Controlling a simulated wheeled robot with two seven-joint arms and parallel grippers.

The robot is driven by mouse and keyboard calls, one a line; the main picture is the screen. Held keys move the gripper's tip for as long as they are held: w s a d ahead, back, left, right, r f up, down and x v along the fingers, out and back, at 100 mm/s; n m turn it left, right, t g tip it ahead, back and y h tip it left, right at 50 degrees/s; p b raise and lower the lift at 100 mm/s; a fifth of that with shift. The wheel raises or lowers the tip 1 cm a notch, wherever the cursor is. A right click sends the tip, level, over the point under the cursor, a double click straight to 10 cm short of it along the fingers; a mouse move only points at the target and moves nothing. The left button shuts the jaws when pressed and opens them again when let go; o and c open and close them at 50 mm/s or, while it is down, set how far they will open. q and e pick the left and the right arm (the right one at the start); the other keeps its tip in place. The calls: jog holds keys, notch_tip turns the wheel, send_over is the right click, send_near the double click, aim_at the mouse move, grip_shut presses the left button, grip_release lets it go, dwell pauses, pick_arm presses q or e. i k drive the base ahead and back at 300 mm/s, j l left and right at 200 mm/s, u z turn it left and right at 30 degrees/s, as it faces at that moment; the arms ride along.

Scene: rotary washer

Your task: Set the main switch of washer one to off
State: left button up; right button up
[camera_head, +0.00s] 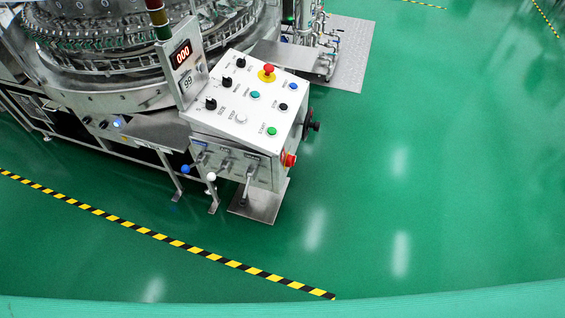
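The control box (247,105) of the washer stands near the middle of the head view, with a sloped white panel of black knobs and coloured buttons. A red rotary knob (290,159) sticks out at its lower right corner and looks like a main switch; its setting is too small to read. A black handwheel or knob (313,126) is on the right side. A red mushroom button (267,71) on a yellow ring sits at the panel's top. No washer number is readable. Neither of my grippers is in view.
The round steel washer (100,60) fills the upper left. A display (182,55) reading 000 stands beside the panel. Levers with blue (185,169) and white (211,177) balls stick out in front. Yellow-black tape (170,241) crosses the floor. Green floor at right is clear.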

aim_at(291, 159)
jog(key=i+l+u, duration=0.1)
jog(key=u, duration=0.35)
jog(key=i+l+u, duration=0.1)
jog(key=l+u, duration=0.5)
jog(key=u, duration=0.25)
jog(key=l+u, duration=0.4)
jog(key=i+j, duration=0.05)
jog(key=j, duration=0.05)
